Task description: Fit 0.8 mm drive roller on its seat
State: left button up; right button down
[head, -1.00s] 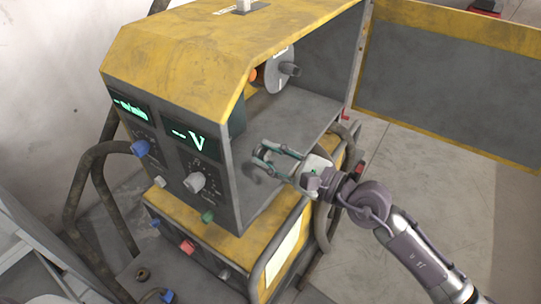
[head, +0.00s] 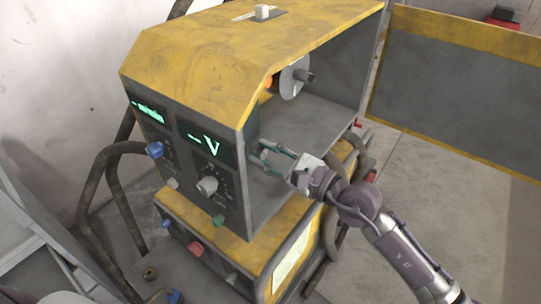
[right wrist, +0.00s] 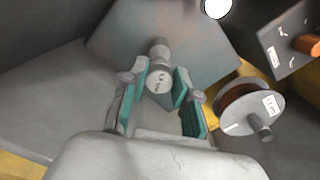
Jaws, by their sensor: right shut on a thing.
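My right gripper (head: 261,155) reaches into the open side of the yellow and grey wire feeder (head: 190,50). In the right wrist view its two teal-padded fingers stand on either side of a small grey roller (right wrist: 160,84) with dark marks on its face, and it is shut on it. A short grey stub (right wrist: 158,50), likely the seat, shows right behind the roller on a plate (right wrist: 115,40). I cannot tell whether roller and stub touch. In the head view the fingers and dark inside hide most of the roller. My left gripper is not in view.
A wire spool (head: 294,78) sits deeper in the housing; it also shows in the wrist view (right wrist: 238,112). The housing floor (head: 325,120) is bare. An open door panel (head: 450,100) stands to the right. A small ring (head: 150,273) lies at the lower left.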

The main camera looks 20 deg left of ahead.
jog(key=shift+x, duration=2.3)
jog(key=shift+a, duration=0.1)
jog(key=c, duration=0.8)
grip_release()
jog(key=v, duration=1.2)
jog(key=shift+r, duration=0.1)
